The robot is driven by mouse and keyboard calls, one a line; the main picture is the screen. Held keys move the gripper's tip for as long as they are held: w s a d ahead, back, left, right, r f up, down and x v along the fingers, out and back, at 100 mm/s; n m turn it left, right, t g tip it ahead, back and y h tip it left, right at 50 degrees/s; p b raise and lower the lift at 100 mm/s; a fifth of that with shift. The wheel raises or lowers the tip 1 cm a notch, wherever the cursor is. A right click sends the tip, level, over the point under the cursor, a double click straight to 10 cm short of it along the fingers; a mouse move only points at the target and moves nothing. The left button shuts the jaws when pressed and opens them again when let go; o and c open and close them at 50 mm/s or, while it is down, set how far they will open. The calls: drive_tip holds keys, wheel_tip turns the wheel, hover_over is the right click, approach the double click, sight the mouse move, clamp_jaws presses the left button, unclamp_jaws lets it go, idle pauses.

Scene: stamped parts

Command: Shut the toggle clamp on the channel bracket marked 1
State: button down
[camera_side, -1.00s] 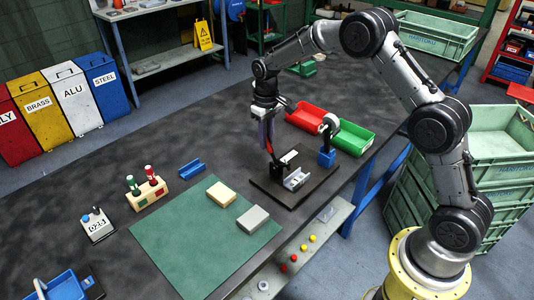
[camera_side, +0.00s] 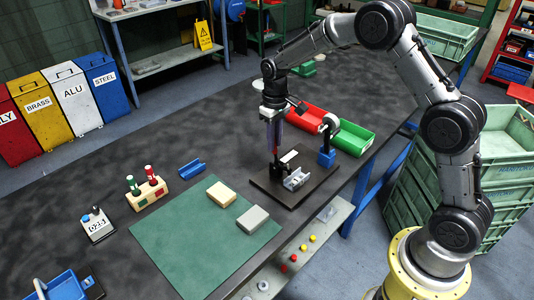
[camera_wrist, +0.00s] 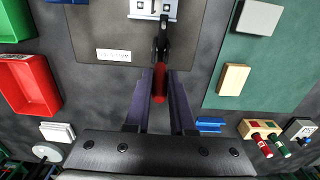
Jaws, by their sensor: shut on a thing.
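The channel bracket (camera_side: 296,180) is a grey metal channel on a dark base plate (camera_side: 318,188). In the wrist view, the bracket (camera_wrist: 142,9) shows its mark 1 at the top edge, partly cut off. The black toggle clamp (camera_side: 277,168) stands beside the bracket; in the wrist view the clamp (camera_wrist: 162,42) reaches to the bracket's edge. Its red handle (camera_wrist: 160,84) points up between the purple fingers. My gripper (camera_wrist: 160,78) is shut on this handle. In the side view, my gripper (camera_side: 275,150) hides most of the handle, and the clamp tip's contact with the bracket is unclear.
Red (camera_side: 303,117) and green (camera_side: 354,138) bins lie behind. A green mat (camera_side: 200,240) bears beige (camera_side: 222,194) and grey (camera_side: 253,218) blocks.

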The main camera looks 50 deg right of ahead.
drive_tip(key=shift+s+f, duration=0.1)
drive_tip(key=shift+s, duration=1)
drive_tip(key=c, duration=0.9)
unclamp_jaws()
drive_tip(key=shift+w, duration=0.1)
drive_tip(key=shift+w+r, duration=0.1)
drive_tip(key=shift+r, duration=4.05)
drive_tip(key=shift+r, duration=0.1)
